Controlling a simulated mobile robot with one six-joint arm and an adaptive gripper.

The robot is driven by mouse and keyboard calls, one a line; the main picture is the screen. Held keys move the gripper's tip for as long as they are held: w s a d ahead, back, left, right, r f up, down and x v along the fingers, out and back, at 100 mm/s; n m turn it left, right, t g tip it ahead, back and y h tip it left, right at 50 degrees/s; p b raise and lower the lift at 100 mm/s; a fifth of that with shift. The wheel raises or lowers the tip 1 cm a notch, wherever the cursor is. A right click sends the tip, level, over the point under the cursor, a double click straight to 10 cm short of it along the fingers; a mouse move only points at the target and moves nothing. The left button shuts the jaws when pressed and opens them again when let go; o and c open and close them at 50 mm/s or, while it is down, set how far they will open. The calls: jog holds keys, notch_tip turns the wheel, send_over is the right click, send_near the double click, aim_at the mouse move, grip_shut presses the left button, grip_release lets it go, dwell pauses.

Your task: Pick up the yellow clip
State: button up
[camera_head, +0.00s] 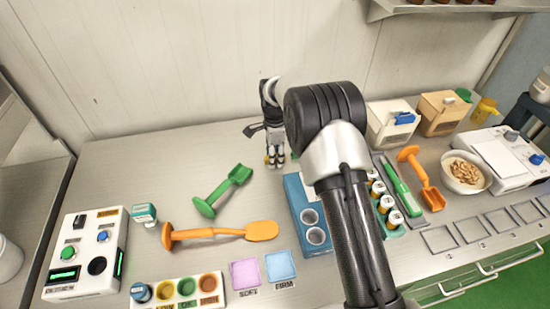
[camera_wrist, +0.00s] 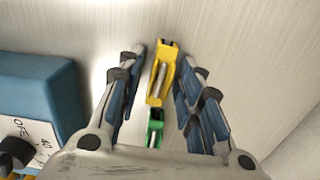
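The yellow clip (camera_wrist: 161,80) lies between the two fingers of my gripper in the wrist view. My gripper (camera_wrist: 162,56) is open around it, with a visible gap on the left and the right finger close beside it. A green clip (camera_wrist: 155,128) sits just nearer the palm, in line with the yellow one. In the head view my gripper (camera_head: 274,160) points down at the back of the counter, near the wall. Only a small bit of yellow shows at its fingertips there, and my arm hides part of that area.
A blue box (camera_wrist: 38,98) with an OFF-marked knob stands left of my gripper in the wrist view. A blue holder (camera_head: 300,205) stands close by, partly behind my arm.

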jog(key=c, duration=0.6)
jog(key=shift+r, duration=0.15)
